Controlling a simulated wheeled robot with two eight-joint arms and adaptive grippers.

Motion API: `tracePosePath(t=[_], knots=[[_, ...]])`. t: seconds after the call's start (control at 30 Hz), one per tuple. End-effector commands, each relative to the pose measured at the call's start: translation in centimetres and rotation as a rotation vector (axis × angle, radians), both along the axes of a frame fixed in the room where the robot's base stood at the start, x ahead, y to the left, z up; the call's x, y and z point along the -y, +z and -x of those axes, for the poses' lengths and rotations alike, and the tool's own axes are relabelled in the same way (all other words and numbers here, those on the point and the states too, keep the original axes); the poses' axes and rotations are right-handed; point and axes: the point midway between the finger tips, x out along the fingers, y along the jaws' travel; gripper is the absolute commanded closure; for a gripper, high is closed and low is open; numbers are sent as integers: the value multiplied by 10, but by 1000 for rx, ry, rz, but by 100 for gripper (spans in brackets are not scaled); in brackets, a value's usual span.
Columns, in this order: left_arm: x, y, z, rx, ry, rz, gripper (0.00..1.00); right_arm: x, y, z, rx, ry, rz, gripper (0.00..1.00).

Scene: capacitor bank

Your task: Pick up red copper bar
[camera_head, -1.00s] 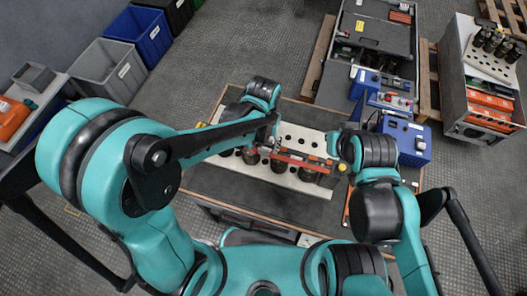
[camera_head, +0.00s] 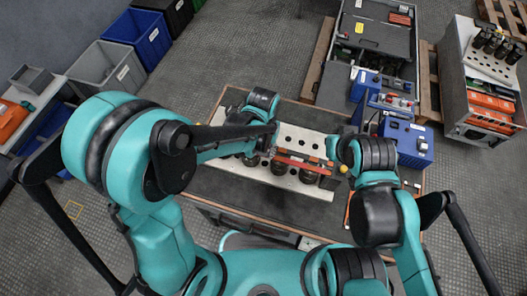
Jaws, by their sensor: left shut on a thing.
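The red copper bar (camera_head: 303,165) lies lengthwise over the dark round capacitors (camera_head: 308,176) on a pale perforated plate (camera_head: 300,138) in the head view. My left gripper (camera_head: 274,146) is at the bar's left end and shut on it; its fingertips are small and partly hidden by my arm. My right gripper (camera_head: 341,169) is near the bar's right end. Its fingers are too hidden to tell whether they are open or shut. Whether the bar touches the capacitors cannot be told from above.
The plate sits on a dark-topped workbench (camera_head: 225,190). Blue units (camera_head: 405,140) stand at the bench's right side. A grey cart (camera_head: 480,105) with more capacitors is at the right. Grey and blue bins (camera_head: 140,35) stand at the upper left.

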Motion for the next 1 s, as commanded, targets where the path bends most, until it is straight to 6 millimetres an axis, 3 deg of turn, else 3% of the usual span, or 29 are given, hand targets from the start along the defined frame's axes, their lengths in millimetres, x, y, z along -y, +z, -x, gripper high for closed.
tracePosePath(t=[0.23,0.4,0.8,1.0], knots=[[0,14,0,0,0,0,100,0,7,0,0,0,0,100],[0,45,0,0,0,0,100,0,21,0,0,0,0,100],[85,94,17,0,-5,0,100,0,42,0,0,0,0,100],[108,107,21,0,-2,0,100,0,47,0,0,0,0,100]])
